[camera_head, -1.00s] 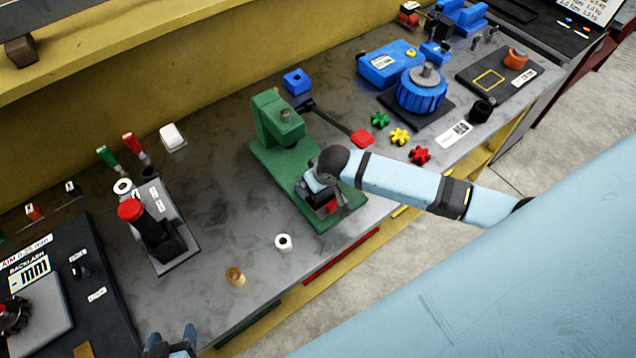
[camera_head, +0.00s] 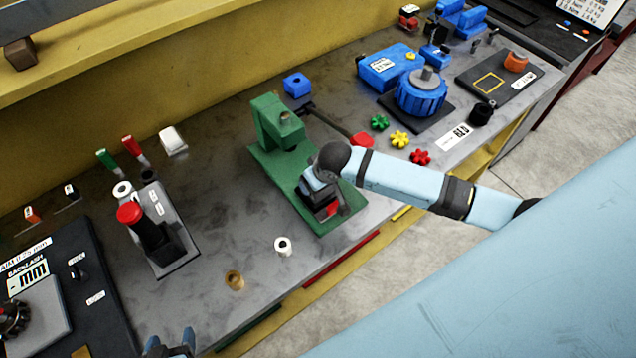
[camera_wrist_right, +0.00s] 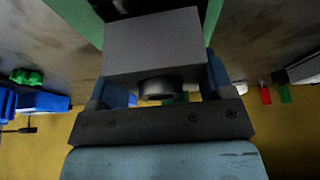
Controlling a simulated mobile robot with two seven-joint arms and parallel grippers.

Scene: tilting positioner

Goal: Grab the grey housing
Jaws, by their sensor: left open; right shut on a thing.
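The grey housing (camera_wrist_right: 153,45) shows as a grey block with a round dark boss underneath in the right wrist view. It sits between the blue fingers of my right gripper (camera_wrist_right: 163,72), which is shut on it. In the head view my right gripper (camera_head: 322,188) is low over the front of the green press-like stand (camera_head: 285,140), and its own wrist hides the housing there. I cannot tell whether the housing touches the stand. My left gripper (camera_head: 170,345) is open at the bottom edge, only its fingertips in view and apart from the bench parts.
A white ring (camera_head: 283,245) and a brass ring (camera_head: 234,280) lie near the bench's front edge. A grey fixture with a red knob (camera_head: 130,212) stands left. Blue housings (camera_head: 393,65) and coloured star pieces (camera_head: 399,139) lie right. The bench between fixture and stand is clear.

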